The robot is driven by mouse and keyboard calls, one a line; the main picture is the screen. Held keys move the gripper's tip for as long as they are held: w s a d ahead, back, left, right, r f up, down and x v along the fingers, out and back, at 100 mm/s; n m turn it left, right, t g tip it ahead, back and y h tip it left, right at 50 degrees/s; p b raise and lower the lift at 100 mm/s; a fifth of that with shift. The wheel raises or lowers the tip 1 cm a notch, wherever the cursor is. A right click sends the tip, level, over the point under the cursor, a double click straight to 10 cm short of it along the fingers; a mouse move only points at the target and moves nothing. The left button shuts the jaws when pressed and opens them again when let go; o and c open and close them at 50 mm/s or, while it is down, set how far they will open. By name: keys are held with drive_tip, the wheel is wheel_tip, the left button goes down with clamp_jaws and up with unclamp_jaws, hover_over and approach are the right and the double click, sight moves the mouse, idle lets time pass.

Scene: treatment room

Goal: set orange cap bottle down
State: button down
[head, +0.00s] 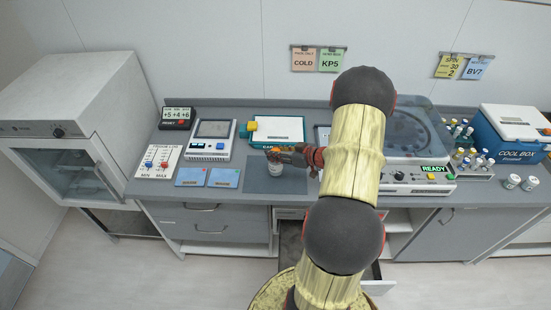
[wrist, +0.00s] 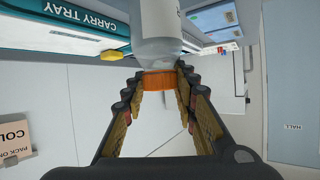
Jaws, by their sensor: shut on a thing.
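The orange cap bottle (head: 275,169) is a clear bottle with a pale label, upright at the front of the counter, over the dark grey mat (head: 257,186). I cannot tell whether its base touches the mat. My gripper (head: 277,152) comes in from the right and is shut on the bottle's orange cap. In the wrist view, the fingertips of my gripper (wrist: 158,77) are on both sides of the orange cap (wrist: 158,84), with the bottle body (wrist: 158,30) beyond it.
Blue cards (head: 207,177) lie left of the mat. A carry tray (head: 277,130) is behind the bottle. A centrifuge marked READY (head: 410,178) stands right of my arm. A drawer (head: 374,276) is open below. Bare mat shows left of the bottle.

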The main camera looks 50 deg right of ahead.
drive_tip(key=shift+w+f, duration=0.1)
drive_tip(key=shift+f, duration=1.5)
drive_tip(key=shift+f, duration=0.15)
drive_tip(key=c, duration=1.4)
unclamp_jaws()
